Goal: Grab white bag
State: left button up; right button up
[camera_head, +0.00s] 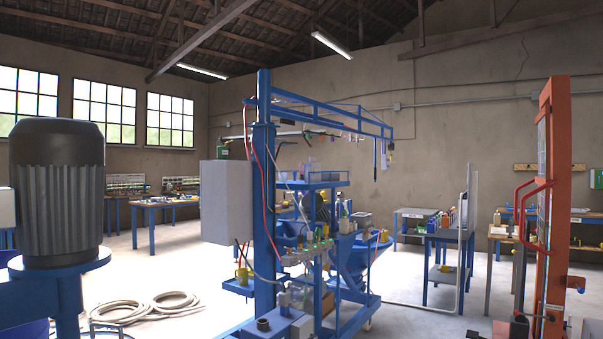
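I cannot make out a white bag for certain in the head view. Neither of my grippers shows in this view, so their state cannot be seen. A blue machine frame (264,180) with an overhead boom and a grey control box (226,200) stands in the middle. Small bottles and containers sit on its shelves, too small to tell apart.
A large dark motor (58,190) on a blue stand fills the near left. An orange upright frame (552,200) stands at the near right. Coiled pale hoses (150,307) lie on the floor. Workbenches (165,203) line the back wall. Open floor lies at centre left.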

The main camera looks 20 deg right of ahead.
aim_at(312, 167)
jog(key=i+l+z, duration=0.85)
jog(key=i+z, duration=0.15)
jog(key=i+l+z, duration=0.1)
jog(key=i+z, duration=0.25)
jog(key=i, duration=0.15)
jog(key=i+z, duration=0.15)
jog(key=i, duration=1.2)
jog(key=i+u, duration=0.2)
jog(key=i, duration=0.25)
jog(key=i+l+u, duration=0.15)
jog(key=i, duration=0.3)
jog(key=i+l+u, duration=0.2)
jog(key=i, duration=0.25)
jog(key=i+l+u, duration=0.2)
jog(key=i+u, duration=0.15)
jog(key=i+l+u, duration=0.7)
jog(key=k+l, duration=0.05)
